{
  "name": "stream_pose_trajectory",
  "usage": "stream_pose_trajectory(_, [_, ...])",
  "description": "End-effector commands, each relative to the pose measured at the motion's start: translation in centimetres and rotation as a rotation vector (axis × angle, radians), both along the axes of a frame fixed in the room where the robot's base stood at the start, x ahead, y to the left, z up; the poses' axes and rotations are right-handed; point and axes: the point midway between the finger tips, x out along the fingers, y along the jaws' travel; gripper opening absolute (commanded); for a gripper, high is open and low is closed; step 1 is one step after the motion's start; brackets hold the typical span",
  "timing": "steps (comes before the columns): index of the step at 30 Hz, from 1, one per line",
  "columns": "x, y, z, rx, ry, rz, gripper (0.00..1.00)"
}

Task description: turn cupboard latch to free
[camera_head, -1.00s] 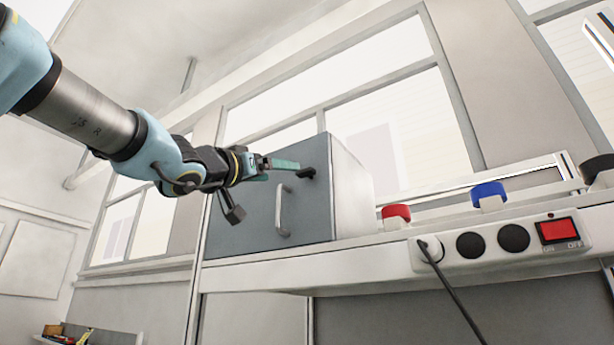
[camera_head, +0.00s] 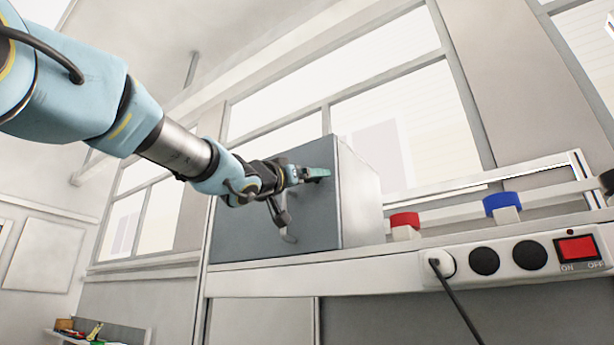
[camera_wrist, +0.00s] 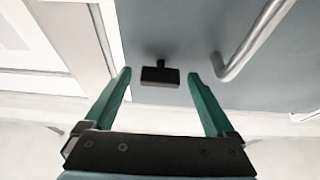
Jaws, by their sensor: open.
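The cupboard (camera_head: 268,228) is a box with a grey door and white sides, standing on the shelf. Its latch (camera_wrist: 160,76) is a small black bar on a short stem on the door. In the wrist view the bar lies crosswise between the tips of my gripper (camera_wrist: 158,84), with a gap to each green finger. My gripper (camera_head: 318,174) is open near the upper right of the door in the head view, where it hides the latch. The door's metal handle (camera_wrist: 258,40) is right of the fingers in the wrist view; my gripper partly covers it in the head view.
The shelf (camera_head: 300,273) carries a red (camera_head: 404,220) and a blue (camera_head: 502,203) round-topped item right of the cupboard. A power strip (camera_head: 520,258) with a plugged-in cable (camera_head: 458,310) runs along its front edge. Windows stand behind.

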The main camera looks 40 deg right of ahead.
Motion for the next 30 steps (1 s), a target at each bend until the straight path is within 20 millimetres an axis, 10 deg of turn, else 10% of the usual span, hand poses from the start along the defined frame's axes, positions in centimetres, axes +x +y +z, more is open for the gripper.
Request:
stream_pose_trajectory(25, [0.0, 0.04, -0.02, 0.0, 0.0, 0.0, 0.07])
stream_pose_trajectory(30, [0.01, 0.05, -0.02, -0.001, 0.005, 0.0, 0.04])
